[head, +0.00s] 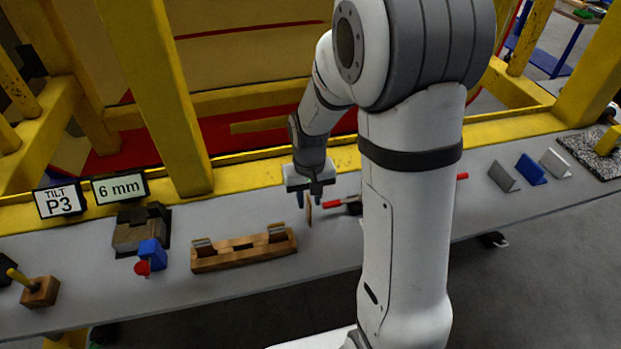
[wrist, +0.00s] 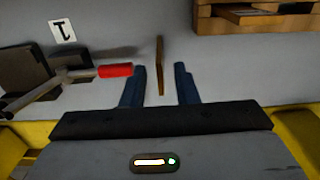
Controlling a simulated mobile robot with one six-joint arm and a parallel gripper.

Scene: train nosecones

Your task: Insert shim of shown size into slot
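My gripper (head: 308,198) is over the grey bench, pointing down. In the wrist view its two blue fingers (wrist: 160,88) are apart. A thin brown upright piece (wrist: 160,62), which looks like a shim, stands between and just beyond them, with a gap on each side. The head view shows this piece (head: 309,212) beside the fingertips. A wooden holder (head: 240,254) with upright metal-looking pieces at both ends lies left of my gripper; its edge shows in the wrist view (wrist: 262,22). A sign reads "6 mm" (head: 118,188). I cannot make out which opening is the slot.
A red-handled tool (head: 333,204) lies close beside my gripper. A sign reading "TILT P3" (head: 60,201), a brown fixture (head: 128,234) and a blue block with a red knob (head: 151,254) are to the left. Yellow beams (head: 170,100) stand behind the bench.

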